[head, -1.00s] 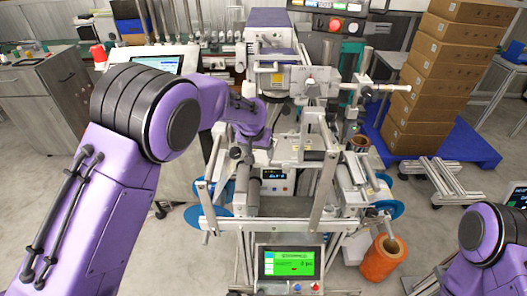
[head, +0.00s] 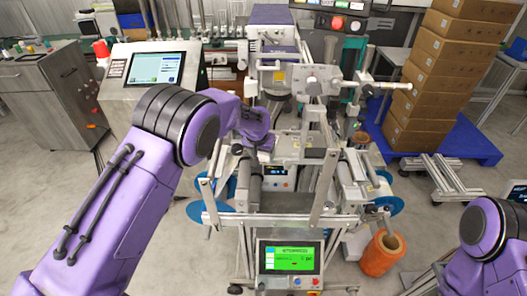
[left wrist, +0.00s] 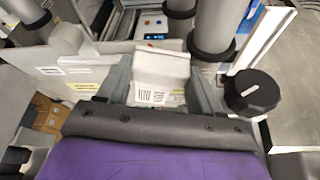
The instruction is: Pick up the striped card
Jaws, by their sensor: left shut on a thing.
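The striped card (left wrist: 160,70) is a pale, folded-looking piece with dark stripes near its lower edge in the left wrist view. My left gripper (left wrist: 162,84) is shut on it, with one grey finger at each side. In the head view my left gripper (head: 264,154) is over the upper left part of the machine, and the card cannot be made out there. My right arm shows at the lower right of the head view, but its gripper is outside the picture.
The film reel machine (head: 310,150) fills the middle, with metal rollers and posts close around my left gripper. A black knob (left wrist: 252,92) is right of the gripper. An orange roll (head: 383,255) stands at lower right. Stacked boxes (head: 437,75) stand behind.

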